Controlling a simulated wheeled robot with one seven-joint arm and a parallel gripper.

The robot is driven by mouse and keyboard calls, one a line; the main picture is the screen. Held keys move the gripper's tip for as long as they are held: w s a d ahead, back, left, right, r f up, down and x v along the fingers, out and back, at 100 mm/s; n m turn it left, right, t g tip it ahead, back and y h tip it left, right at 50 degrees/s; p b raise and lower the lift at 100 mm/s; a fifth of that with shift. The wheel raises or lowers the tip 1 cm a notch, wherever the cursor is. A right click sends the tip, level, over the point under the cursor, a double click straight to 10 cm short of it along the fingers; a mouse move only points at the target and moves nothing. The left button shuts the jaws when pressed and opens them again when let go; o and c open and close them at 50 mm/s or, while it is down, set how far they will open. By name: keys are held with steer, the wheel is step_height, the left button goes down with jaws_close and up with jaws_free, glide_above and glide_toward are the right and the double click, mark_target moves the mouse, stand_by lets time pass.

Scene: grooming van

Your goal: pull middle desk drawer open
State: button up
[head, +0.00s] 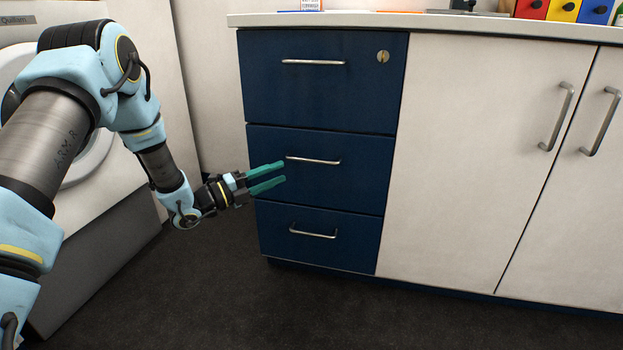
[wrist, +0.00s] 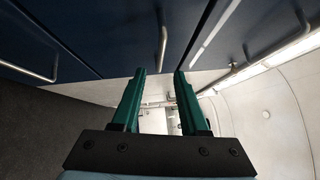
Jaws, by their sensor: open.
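The middle desk drawer (head: 345,185) is a dark blue front between two others, flush with them and shut. Its silver bar handle (head: 313,161) runs level across the upper part of the front. My gripper (head: 284,172) has two teal fingers, open and empty, pointing at the drawer from the left, close to the handle's left end. In the wrist view the fingertips (wrist: 159,73) are spread apart, and the handle (wrist: 162,48) shows just beyond them, roughly in line with the gap. I cannot see contact with the handle.
The top drawer (head: 320,95) has a lock, and the bottom drawer (head: 315,248) has its own handle; both are shut. White cabinet doors (head: 470,150) stand to the right. A white machine (head: 110,180) stands left, behind my arm. Dark floor (head: 210,290) in front is clear.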

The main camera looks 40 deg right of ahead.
mark_target(312, 161)
steer(key=x, duration=0.3)
steer(key=b+x, duration=0.1)
steer(key=x, duration=0.3)
steer(key=b+x, duration=0.1)
steer(key=x, duration=0.3)
steer(key=shift+s, duration=0.35)
steer(key=shift+a, duration=0.1)
jaws_close()
stand_by(0.8)
